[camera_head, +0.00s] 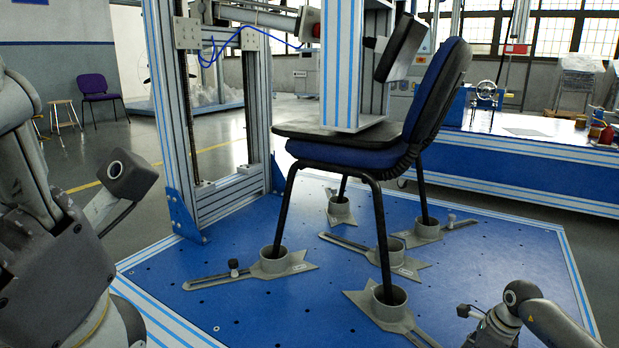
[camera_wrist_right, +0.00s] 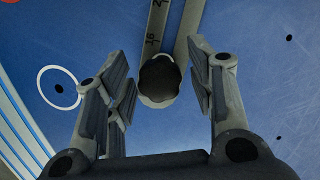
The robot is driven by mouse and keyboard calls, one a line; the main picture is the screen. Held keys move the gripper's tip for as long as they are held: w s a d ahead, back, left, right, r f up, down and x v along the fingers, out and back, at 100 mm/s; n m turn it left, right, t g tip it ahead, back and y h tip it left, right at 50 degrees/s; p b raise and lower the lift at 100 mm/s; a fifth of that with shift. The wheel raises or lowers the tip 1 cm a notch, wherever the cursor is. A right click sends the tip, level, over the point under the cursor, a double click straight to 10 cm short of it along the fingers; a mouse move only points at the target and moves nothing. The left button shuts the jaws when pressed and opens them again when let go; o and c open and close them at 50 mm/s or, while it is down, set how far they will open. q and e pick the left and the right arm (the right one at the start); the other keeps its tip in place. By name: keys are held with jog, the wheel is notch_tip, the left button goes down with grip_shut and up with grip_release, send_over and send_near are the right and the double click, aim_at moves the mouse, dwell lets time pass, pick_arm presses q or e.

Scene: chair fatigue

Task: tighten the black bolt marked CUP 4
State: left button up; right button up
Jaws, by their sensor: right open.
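A black knob-headed bolt (camera_wrist_right: 159,77) shows in the right wrist view, on a slotted grey bar (camera_wrist_right: 155,25) with ruler marks. My right gripper (camera_wrist_right: 157,55) is open, one finger on each side of the bolt, with visible gaps. I cannot tell its height above the bolt. In the head view the nearest cup (camera_head: 391,303) holds a chair leg, and its bar runs down toward my right arm (camera_head: 530,312), out of the picture. No CUP 4 marking is readable. My left arm (camera_head: 60,240) is at the left; its fingers do not show.
A blue chair (camera_head: 365,157) stands with its legs in several grey cups on a blue platform (camera_head: 270,318). A metal frame (camera_head: 178,100) rises behind. The platform's front left is clear.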

jog(key=n+b, duration=0.2)
jog(key=shift+f+n+g, duration=0.2)
jog(key=shift+n+g, duration=0.1)
jog(key=shift+n, duration=0.1)
jog(key=shift+r+n+b, duration=0.15)
jog(key=shift+n+b, duration=0.35)
jog(key=shift+n, duration=0.1)
jog(key=c, duration=1)
jog(key=shift+r+m+p, duration=0.2)
jog(key=shift+m+p, duration=0.3)
jog(key=shift+p, duration=0.4)
jog(key=m+p, duration=0.2)
jog(key=p, duration=0.1)
jog(key=shift+f+m, duration=0.15)
jog(key=shift+m, duration=0.35)
